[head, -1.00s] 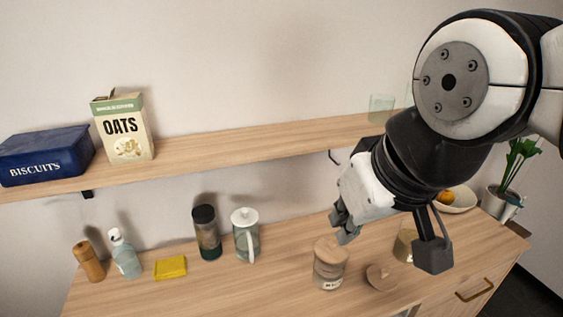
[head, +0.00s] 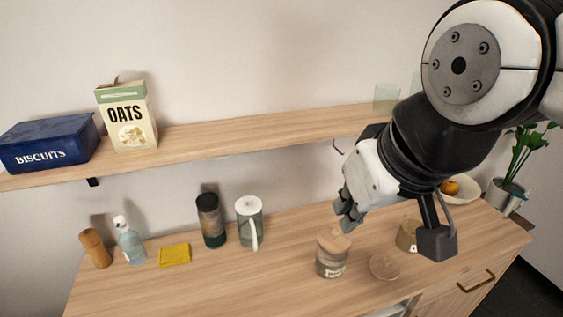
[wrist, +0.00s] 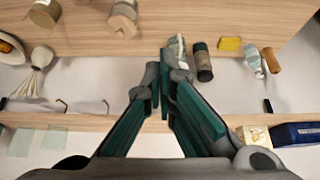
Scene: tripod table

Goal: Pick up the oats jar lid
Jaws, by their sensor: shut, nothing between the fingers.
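A loose round wooden lid (head: 384,267) lies flat on the wooden counter in the head view. Left of it stands a glass jar (head: 331,267) with a wooden lid on top; its label is too small to read. Behind the loose lid is another jar (head: 406,238), partly hidden by my arm. I cannot tell from the labels which jar is the oats jar. My gripper (head: 346,216) is shut and empty, above and behind the lidded jar. Its fingers (wrist: 163,88) meet in the wrist view, where the lidded jar (wrist: 122,20) shows at the top edge.
A white-lidded jug (head: 248,225), dark canister (head: 211,222), yellow cloth (head: 174,255), bottle and wooden mill stand to the left. A shelf (head: 260,133) above holds an oats box (head: 128,120), a biscuits tin (head: 48,145) and glasses. A fruit bowl and plant stand right.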

